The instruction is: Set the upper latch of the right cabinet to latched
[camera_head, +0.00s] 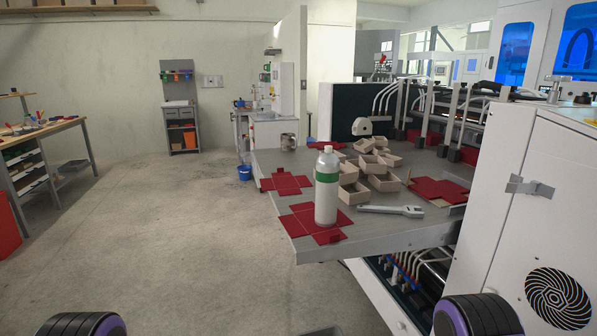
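The right cabinet (532,150) is a white machine housing at the right edge of the head view. A small grey metal latch (529,187) sits on its front face, above a round black fan grille (558,298). From this angle I cannot tell whether the latch is latched. No lower latch shows in the frame. Neither of my grippers is in view; only dark rounded parts of my own arms with purple rims show at the bottom edge, left and right of centre.
A grey worktable (375,236) left of the cabinet holds a green-banded bottle (327,190), a wrench (391,211), red flat box blanks (312,222) and several beige boxes (354,193). A workbench (42,135) stands far left. The floor (170,240) between is open.

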